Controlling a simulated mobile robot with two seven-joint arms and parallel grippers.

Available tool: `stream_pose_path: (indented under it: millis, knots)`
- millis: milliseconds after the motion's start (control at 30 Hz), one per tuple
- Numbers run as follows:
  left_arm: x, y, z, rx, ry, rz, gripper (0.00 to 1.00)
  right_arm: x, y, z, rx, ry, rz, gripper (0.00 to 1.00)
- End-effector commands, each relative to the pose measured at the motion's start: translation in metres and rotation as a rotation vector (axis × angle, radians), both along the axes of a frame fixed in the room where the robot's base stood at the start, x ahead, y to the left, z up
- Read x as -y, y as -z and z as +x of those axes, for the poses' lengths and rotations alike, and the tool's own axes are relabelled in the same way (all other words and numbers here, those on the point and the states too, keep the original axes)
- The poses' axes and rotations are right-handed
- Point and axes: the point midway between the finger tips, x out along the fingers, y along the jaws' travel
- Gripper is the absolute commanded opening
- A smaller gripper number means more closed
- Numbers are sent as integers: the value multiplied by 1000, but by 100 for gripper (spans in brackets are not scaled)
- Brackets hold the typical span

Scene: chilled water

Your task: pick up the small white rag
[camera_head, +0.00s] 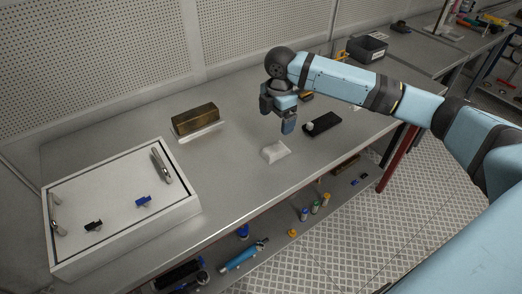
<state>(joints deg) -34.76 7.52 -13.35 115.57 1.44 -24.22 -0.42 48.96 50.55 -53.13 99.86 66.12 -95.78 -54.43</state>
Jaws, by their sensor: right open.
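The small white rag (275,152) lies crumpled on the grey workbench (240,179), near its front edge. My right gripper (279,119) hangs above the bench, a little above and behind the rag in the picture, pointing down. It is open with nothing between its fingers, and it is apart from the rag. My right arm comes in from the right side. My left gripper does not show.
A white tray (140,240) with handles stands on the left of the bench. A brass-coloured block (195,120) sits on a white base behind. A black flat item (323,124) with a white ball lies right of the rag. Bottles and tools lie on the shelf below.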

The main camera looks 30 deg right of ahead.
Motion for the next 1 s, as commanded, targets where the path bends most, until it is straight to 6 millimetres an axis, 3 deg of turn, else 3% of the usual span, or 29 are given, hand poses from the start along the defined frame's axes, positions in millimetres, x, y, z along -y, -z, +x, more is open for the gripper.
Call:
stream_pose_path:
  millis: [167,500,833,1000]
  knots:
    - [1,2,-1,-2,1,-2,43,7,5,0,-17,-8,-13,93]
    - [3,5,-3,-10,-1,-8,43,6,67,0,-16,-8,-12,93]
    - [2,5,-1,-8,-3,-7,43,3,90,3,-14,-8,-12,93]
    - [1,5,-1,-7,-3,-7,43,-6,114,8,-14,-8,-11,93]
